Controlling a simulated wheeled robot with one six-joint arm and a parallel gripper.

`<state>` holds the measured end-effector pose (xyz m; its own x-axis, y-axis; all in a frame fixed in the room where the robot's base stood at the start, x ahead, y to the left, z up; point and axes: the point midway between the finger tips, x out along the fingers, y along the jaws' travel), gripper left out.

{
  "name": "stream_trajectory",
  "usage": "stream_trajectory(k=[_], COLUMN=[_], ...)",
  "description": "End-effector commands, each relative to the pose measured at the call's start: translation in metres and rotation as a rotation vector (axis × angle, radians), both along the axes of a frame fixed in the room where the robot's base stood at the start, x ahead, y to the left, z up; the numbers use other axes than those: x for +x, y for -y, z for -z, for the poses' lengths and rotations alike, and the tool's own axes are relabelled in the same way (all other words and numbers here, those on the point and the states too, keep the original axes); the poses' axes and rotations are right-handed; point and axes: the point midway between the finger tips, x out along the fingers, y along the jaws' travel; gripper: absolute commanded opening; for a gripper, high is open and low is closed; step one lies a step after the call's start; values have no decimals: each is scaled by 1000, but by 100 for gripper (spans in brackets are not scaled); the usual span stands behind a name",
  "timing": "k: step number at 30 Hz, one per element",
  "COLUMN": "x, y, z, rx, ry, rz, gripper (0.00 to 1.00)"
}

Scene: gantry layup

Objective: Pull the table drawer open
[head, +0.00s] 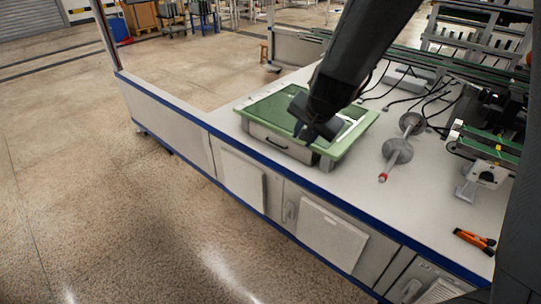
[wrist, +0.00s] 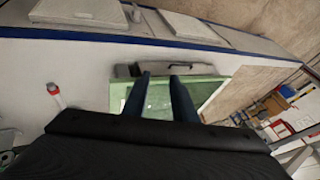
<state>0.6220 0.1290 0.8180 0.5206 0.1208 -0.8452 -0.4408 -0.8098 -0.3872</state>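The table drawer (head: 284,148) is a grey front under the green top (head: 257,110) of a low unit on the white bench. It has a dark bar handle (head: 268,137). In the wrist view the drawer front (wrist: 125,71) and handle (wrist: 180,67) lie just beyond my fingertips. The drawer looks shut, its front about flush with the green edge. My gripper (head: 312,133) hangs over the green top, behind the drawer front. In the wrist view its two dark fingers (wrist: 161,76) are apart with nothing between them. They appear short of the handle; exact height is unclear.
A grey rod with discs and a red tip (head: 398,150) lies to the right of the unit. An orange tool (head: 474,241) is near the bench's right front edge. Green-railed conveyors (head: 487,143) and dark cables stand behind. The floor before the bench (head: 120,230) is clear.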

Motion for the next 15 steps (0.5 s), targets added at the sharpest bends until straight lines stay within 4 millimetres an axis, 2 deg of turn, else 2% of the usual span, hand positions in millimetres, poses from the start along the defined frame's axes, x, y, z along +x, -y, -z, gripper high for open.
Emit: stream_trajectory(k=[1, 3, 6, 7, 9, 11, 15], x=[37, 82, 131, 142, 160, 168, 163], y=[-24, -49, -78, -86, -101, -113, -128], z=[24, 39, 63, 71, 91, 109, 146], rx=[49, 127, 232, 260, 324, 371, 444], ry=[67, 173, 319, 363, 464, 549, 732], rz=[88, 242, 464, 528, 679, 799, 1034], gripper=[25, 25, 25, 25, 25, 25, 25])
